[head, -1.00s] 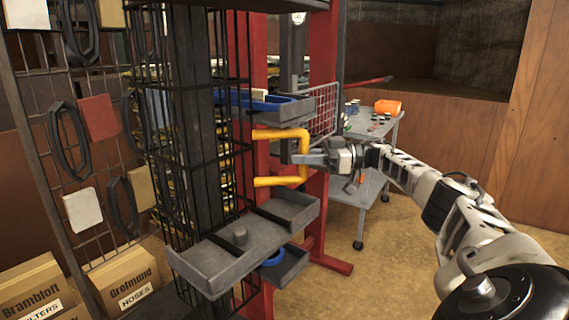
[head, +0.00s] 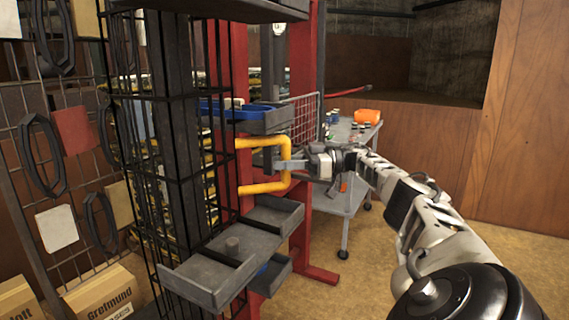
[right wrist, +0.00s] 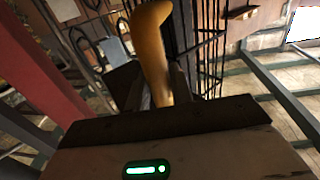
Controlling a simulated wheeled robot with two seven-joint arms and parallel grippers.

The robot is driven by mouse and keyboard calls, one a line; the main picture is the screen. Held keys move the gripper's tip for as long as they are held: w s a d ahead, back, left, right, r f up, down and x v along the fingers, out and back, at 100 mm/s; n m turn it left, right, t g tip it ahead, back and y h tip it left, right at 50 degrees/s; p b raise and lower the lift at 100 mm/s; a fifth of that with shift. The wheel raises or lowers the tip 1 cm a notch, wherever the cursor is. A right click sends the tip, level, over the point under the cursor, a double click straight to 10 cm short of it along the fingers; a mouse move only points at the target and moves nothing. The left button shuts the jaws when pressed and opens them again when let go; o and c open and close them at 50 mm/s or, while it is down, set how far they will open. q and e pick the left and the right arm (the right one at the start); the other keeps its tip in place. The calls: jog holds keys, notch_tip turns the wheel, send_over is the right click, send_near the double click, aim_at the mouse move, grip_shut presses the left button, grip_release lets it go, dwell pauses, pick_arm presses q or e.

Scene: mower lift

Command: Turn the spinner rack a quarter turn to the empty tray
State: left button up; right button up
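The spinner rack is a black wire cage around a dark column (head: 178,130) at left centre in the head view, with trays on its sides. A yellow bent handle (head: 287,172) sticks out to its right; it also shows in the right wrist view (right wrist: 152,40). My right gripper (head: 276,162) is at the handle's upright part, a finger on each side, and looks shut on it. A blue bin (head: 222,109) sits in a higher tray. My left gripper is out of view.
A red post (head: 301,70) stands behind the rack. A grey cart (head: 345,197) with an orange box (head: 367,116) stands behind my right arm. Cardboard boxes (head: 100,290) and a hanging grid panel are at left. Floor at lower right is clear.

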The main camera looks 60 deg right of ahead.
jog(key=o, duration=0.3)
jog(key=shift+w+d, duration=0.1)
jog(key=shift+w, duration=0.05)
jog(key=shift+r, duration=0.15)
